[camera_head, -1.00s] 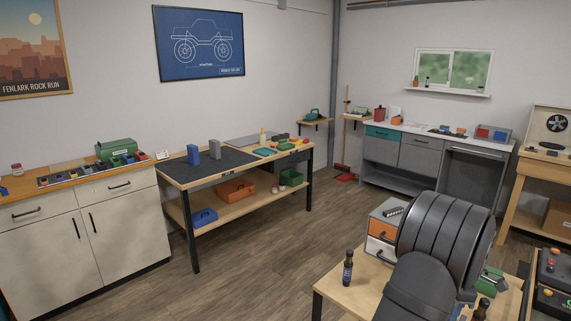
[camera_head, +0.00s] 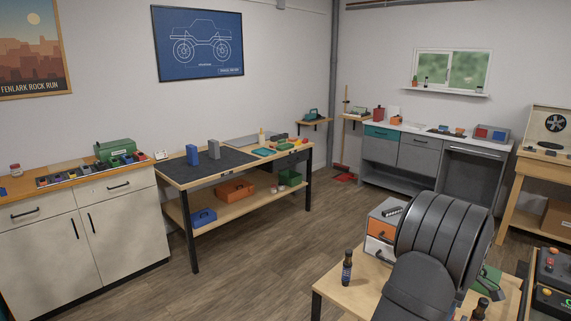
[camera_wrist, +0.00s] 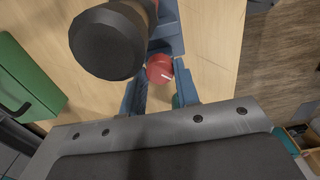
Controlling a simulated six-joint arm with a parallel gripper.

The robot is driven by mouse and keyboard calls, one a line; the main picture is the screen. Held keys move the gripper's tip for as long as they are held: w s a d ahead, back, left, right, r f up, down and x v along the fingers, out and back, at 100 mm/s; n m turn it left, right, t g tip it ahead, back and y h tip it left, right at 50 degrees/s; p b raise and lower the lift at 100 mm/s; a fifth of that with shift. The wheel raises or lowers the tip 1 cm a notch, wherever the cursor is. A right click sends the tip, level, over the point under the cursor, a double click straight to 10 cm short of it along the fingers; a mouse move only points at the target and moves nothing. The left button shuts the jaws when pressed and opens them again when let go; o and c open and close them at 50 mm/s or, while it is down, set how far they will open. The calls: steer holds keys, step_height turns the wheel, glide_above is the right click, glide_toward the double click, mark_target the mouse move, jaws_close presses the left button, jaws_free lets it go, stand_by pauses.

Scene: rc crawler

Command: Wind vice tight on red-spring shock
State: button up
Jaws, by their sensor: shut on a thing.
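In the wrist view my gripper (camera_wrist: 160,88) reaches up from the lower edge. Its two blue-grey fingers are closed on a small round red knob (camera_wrist: 159,68). Just beyond the knob is a blue body (camera_wrist: 166,28), which looks like the vice, on a light wooden bench top (camera_wrist: 215,45). I cannot make out the red-spring shock in either view. In the head view my dark arm hides the gripper and the vice.
A green case (camera_wrist: 25,80) lies left in the wrist view. In the head view a dark bottle (camera_head: 347,268) stands near the bench's left edge, and a drawer box (camera_head: 381,232) stands behind my arm. A second dark bottle (camera_head: 480,308) is at the front.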

stand_by(0.3)
steer(key=shift+m, duration=1.6)
steer(key=shift+m, duration=1.5)
steer(key=m, duration=0.3)
steer(key=o, duration=1)
steer(key=shift+o, duration=0.2)
